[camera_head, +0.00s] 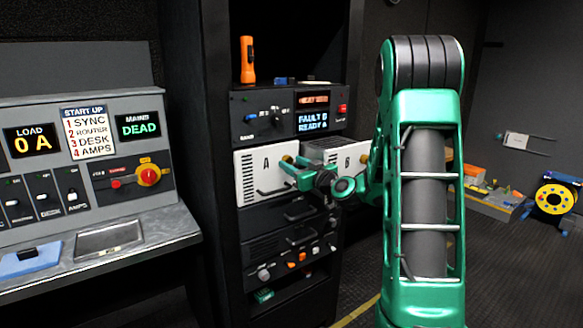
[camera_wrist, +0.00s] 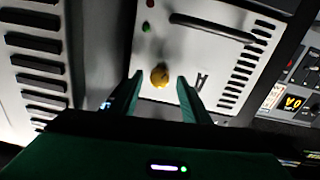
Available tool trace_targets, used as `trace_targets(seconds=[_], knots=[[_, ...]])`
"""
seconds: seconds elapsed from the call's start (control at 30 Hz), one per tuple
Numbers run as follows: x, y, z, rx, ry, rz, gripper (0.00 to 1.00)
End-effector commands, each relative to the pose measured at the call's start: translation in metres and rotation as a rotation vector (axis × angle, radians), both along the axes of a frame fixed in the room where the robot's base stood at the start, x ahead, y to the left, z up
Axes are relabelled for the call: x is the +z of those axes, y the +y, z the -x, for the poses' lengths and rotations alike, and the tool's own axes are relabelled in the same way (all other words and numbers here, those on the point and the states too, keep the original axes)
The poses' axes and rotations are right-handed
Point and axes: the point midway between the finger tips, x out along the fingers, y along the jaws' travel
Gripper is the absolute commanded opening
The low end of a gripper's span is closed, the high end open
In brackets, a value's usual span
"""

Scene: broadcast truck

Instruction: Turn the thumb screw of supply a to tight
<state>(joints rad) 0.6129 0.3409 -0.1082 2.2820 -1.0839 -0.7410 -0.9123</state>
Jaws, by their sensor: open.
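Supply A (camera_head: 249,183) is the white-fronted unit with a black letter A, on the left of the rack's middle shelf. Its brass-yellow thumb screw (camera_head: 287,159) sits near the upper right of its front, beside my gripper (camera_head: 303,173). In the wrist view the round thumb screw (camera_wrist: 160,75) shows on the white face of supply A (camera_wrist: 182,58), between the tips of my gripper (camera_wrist: 160,83). The fingers are open, with a visible gap on both sides of the screw. I cannot tell whether the tips reach its depth.
Supply B (camera_head: 350,147) stands to the right, partly behind my arm. A display unit (camera_head: 270,118) above reads FAULT B, READY A, with an orange torch (camera_head: 247,60) on top. A handle (camera_wrist: 213,28) juts from supply A. A control desk (camera_head: 85,150) is at left.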

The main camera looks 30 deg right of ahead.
Motion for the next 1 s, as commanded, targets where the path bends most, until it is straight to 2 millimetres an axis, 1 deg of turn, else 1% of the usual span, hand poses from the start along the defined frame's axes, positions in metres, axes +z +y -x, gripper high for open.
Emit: trace_targets(seconds=[0.13, 0.17, 0.2, 0.27, 0.3, 0.33, 0.67, 0.87, 1.0], knots=[[0.0, -0.0001, 0.0001, 0.0, 0.0, 0.0, 0.43], [0.0001, -0.0001, 0.0001, 0.0, 0.0, 0.0, 0.4], [0.0001, -0.0001, 0.0002, 0.0, 0.0, 0.0, 0.31], [0.0001, -0.0001, 0.0002, 0.0, 0.0, 0.0, 0.17], [0.0001, -0.0001, 0.0003, 0.0, 0.0, 0.0, 0.07], [0.0001, -0.0001, 0.0003, 0.0, 0.0, 0.0, 0.02], [0.0003, 0.0001, 0.0003, 0.001, 0.001, -0.032, 0.02], [0.0008, 0.0004, 0.0003, 0.001, 0.004, -0.132, 0.02], [0.0012, 0.0004, 0.0003, 0.001, 0.006, -0.242, 0.02]])
